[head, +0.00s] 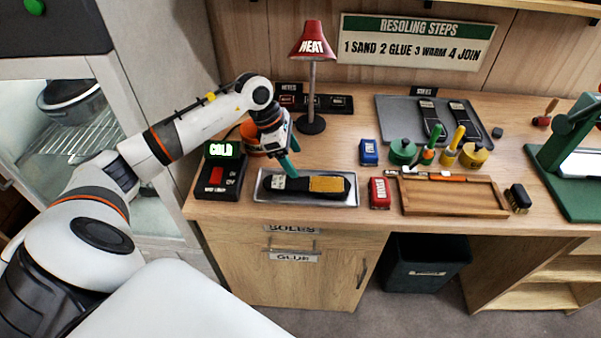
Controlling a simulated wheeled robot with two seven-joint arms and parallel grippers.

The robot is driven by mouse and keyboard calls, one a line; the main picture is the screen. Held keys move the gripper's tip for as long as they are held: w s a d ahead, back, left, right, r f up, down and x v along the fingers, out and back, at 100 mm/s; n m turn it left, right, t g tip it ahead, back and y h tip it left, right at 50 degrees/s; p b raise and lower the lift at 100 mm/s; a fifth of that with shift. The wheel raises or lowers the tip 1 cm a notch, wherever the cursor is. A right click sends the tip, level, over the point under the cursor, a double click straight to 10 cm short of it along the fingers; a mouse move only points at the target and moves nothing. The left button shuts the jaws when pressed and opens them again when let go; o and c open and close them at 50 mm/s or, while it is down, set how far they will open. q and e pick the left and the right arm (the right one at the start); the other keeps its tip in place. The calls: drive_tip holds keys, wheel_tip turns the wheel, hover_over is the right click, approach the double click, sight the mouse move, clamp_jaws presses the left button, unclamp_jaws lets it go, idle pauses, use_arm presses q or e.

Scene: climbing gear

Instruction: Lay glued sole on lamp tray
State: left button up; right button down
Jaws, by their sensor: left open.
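A black sole (306,194) with a yellow patch and a pale label lies flat in a shallow grey metal tray (351,200) at the front left of the bench. The red lamp (312,45) marked HEAT stands behind that tray on a thin post. My left gripper (295,175) is open, with its teal fingers pointing down over the left part of the sole. Whether the fingers touch the sole cannot be told. No glue sheen can be made out. My right gripper is not in view.
A black control box (222,170) reads COLD, left of the tray. A larger grey tray (390,108) holds two dark soles at the back. A blue block (369,151), a red block (380,193), bottles and a wooden tray (455,207) stand to the right. A green press (565,150) is far right.

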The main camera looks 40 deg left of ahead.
use_arm(q)
drive_tip(key=v, duration=0.3)
drive_tip(key=shift+s+r, duration=0.1)
drive_tip(key=shift+r, duration=0.2)
